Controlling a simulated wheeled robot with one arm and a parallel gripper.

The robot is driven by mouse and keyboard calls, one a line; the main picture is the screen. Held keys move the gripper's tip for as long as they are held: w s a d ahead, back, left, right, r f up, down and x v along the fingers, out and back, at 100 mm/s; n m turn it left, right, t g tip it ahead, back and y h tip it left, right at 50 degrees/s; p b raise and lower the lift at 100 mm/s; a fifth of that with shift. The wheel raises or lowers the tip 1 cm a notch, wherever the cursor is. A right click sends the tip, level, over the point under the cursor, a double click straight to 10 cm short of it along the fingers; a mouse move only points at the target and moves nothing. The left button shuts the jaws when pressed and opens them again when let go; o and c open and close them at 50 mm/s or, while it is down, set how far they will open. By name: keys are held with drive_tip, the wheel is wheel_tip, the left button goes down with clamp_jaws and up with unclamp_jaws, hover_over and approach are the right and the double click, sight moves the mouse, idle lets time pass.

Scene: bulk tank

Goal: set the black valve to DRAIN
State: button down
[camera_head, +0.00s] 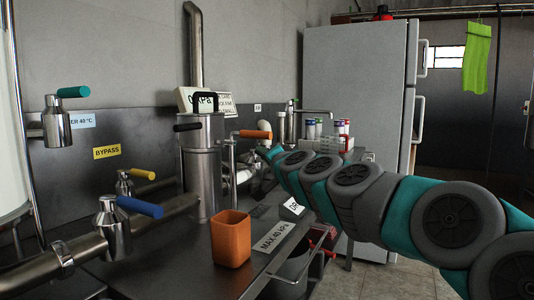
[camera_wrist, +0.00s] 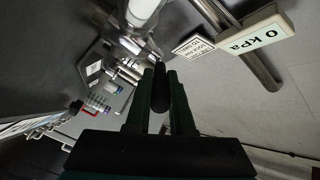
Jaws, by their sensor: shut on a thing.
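In the wrist view my gripper (camera_wrist: 160,76) has its two dark green fingers on either side of a black valve handle (camera_wrist: 160,90), shut on it. The handle runs along between the fingers, with a pale metal fitting (camera_wrist: 143,12) beyond it. In the head view my arm reaches in from the right toward the pipework, and its end is hard to make out behind the arm links. A black handle (camera_head: 187,127) shows there on the steel cylinder; I cannot tell whether it is the held one.
Other handles are teal (camera_head: 73,92), yellow (camera_head: 143,174), blue (camera_head: 139,207) and orange (camera_head: 255,134). An orange cup (camera_head: 231,240) stands on the bench. A tube rack (camera_head: 325,142) stands before the grey cabinet (camera_head: 355,80). A 0 kPa display (camera_wrist: 257,36) is near the gripper.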

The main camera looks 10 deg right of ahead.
idle(0.4)
drive_tip(key=c, duration=0.8)
unclamp_jaws()
drive_tip(key=shift+v, duration=3.9)
drive_tip(key=shift+a, duration=0.1)
